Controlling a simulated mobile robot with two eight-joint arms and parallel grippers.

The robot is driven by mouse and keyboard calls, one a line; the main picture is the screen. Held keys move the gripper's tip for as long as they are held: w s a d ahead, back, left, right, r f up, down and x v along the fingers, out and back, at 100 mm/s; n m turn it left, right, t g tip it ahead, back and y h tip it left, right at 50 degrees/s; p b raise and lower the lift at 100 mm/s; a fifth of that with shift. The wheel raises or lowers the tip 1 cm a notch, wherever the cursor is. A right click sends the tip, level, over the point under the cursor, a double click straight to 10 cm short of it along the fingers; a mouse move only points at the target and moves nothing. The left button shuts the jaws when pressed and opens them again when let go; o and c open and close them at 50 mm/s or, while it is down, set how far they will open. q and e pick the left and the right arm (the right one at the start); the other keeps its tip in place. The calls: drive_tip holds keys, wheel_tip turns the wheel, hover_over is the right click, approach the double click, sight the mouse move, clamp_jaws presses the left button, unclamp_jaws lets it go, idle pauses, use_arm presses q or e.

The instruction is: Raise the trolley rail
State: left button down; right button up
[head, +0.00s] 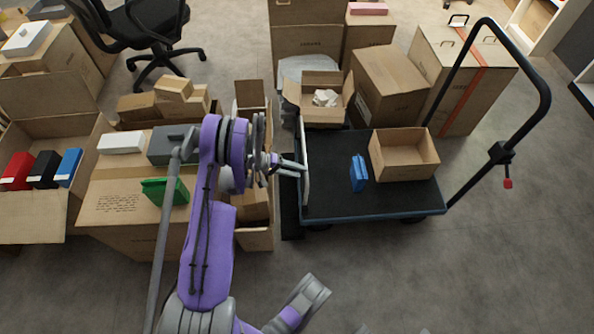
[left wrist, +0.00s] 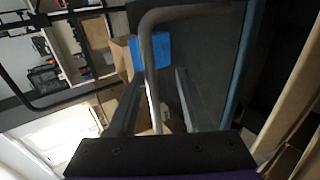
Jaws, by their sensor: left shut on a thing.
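The trolley (head: 330,200) has a dark flat deck with a blue front edge. Its light grey rail (head: 305,185) runs along the deck's left edge; its exact tilt is hard to judge. My left gripper (head: 298,166) reaches it from the left and is shut on it near its middle. In the left wrist view the bent grey tube of the rail (left wrist: 147,45) passes between the fingers of my left gripper (left wrist: 160,75). My right gripper is not in view.
A blue item (head: 358,173) and an open carton (head: 404,160) are on the deck. A tall black handle (head: 545,95) rises at the trolley's right. Cartons crowd the left and back, one bearing a green item (head: 165,191). Floor at front right is clear.

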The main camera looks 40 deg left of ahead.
use_arm(q)
drive_tip(key=shift+s+d+f, duration=0.1)
drive_tip(key=shift+s+f, duration=0.1)
drive_tip(key=shift+f, duration=0.35)
drive_tip(key=c, duration=0.8)
unclamp_jaws()
drive_tip(key=shift+w+f+g, duration=0.1)
drive_tip(key=shift+g, duration=0.2)
drive_tip(key=shift+a, duration=0.25)
drive_tip(key=p+v, duration=0.2)
drive_tip(key=v, duration=0.8)
drive_tip(key=shift+s+r+p, duration=0.3)
drive_tip(key=shift+p, duration=0.05)
drive_tip(key=shift+w+d, duration=0.1)
drive_tip(key=shift+d, duration=0.05)
